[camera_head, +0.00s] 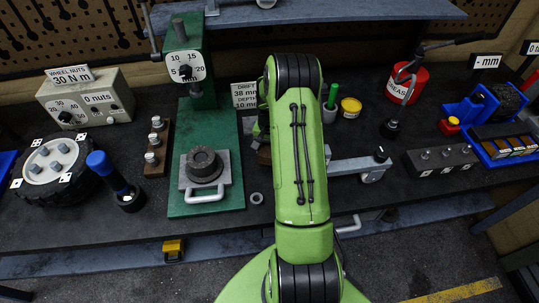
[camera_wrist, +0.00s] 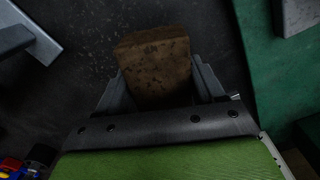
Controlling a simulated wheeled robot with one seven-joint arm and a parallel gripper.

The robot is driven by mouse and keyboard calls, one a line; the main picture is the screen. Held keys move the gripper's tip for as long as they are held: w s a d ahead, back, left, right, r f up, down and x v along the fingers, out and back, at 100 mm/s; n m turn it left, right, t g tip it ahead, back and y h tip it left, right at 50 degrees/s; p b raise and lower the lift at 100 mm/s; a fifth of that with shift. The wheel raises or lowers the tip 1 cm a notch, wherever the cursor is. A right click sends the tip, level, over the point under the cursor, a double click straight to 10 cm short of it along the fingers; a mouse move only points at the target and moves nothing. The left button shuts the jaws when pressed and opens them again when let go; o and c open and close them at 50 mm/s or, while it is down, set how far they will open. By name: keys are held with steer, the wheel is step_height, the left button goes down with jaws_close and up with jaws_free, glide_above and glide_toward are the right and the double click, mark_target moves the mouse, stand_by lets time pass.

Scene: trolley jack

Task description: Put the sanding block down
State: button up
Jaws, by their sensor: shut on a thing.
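The sanding block (camera_wrist: 158,70) is a worn brown block in the wrist view. My gripper (camera_wrist: 160,85) is shut on it, with a grey finger on each side. The bench top shows dark around the block; I cannot tell whether the block touches it. In the head view my green arm hides most of the gripper; a brown bit of the block (camera_head: 264,155) shows at the arm's left edge, right of the green press base.
The green press (camera_head: 225,150) stands left of my arm, a grey lever-like part (camera_head: 350,168) right of it. A small ring (camera_head: 257,198) lies near the press. A green-handled cup (camera_head: 329,108) and a yellow pot (camera_head: 350,108) stand behind.

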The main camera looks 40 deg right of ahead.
steer(key=shift+f, duration=1.6)
steer(key=shift+f, duration=0.2)
steer(key=o, duration=1.3)
steer(key=shift+r, duration=0.1)
